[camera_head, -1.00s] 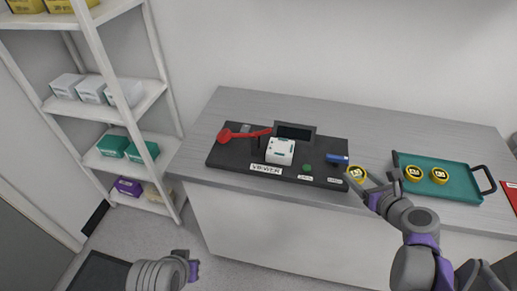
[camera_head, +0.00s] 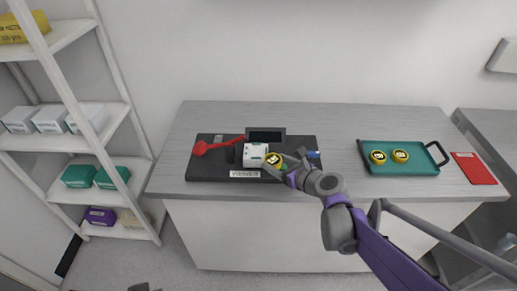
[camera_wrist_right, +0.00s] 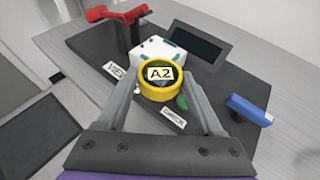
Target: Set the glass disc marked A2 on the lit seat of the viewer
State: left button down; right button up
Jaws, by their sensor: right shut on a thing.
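My right gripper (camera_head: 280,163) is shut on a yellow-rimmed glass disc (camera_head: 274,159). In the right wrist view the disc (camera_wrist_right: 159,76) shows its A2 label upward, between the two fingers. The viewer is a white block (camera_head: 252,154) with green marks, on a black base (camera_head: 207,170) with a dark screen (camera_head: 266,136) behind. The held disc is just right of the white block in the head view and overlaps its near side in the wrist view. I cannot tell the gap, and no lit seat shows clearly. My left gripper is out of view.
A red lever (camera_head: 213,146) is left of the block. A blue part (camera_head: 314,155) is right on the base; a green button (camera_wrist_right: 181,102) lies near the disc. A teal tray (camera_head: 422,164) holds two more yellow-rimmed discs. A red folder (camera_head: 474,168) is far right.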

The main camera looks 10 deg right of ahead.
aim_at(260, 155)
jog(key=w, duration=0.1)
jog(key=w+a, duration=0.1)
jog(key=w, duration=0.1)
jog(key=w+a, duration=0.1)
jog(key=w, duration=0.2)
jog(key=w+a, duration=0.1)
jog(key=w, duration=0.1)
jog(key=shift+w+a+r+p, duration=0.1)
jog(key=shift+w+a+p, duration=0.1)
jog(key=shift+p, duration=0.15)
jog(key=shift+w+d+f, duration=0.1)
jog(key=shift+f, duration=0.75)
jog(key=shift+f, duration=0.25)
jog(key=o, duration=1.4)
jog(key=shift+s+f, duration=0.1)
jog(key=shift+s, duration=0.1)
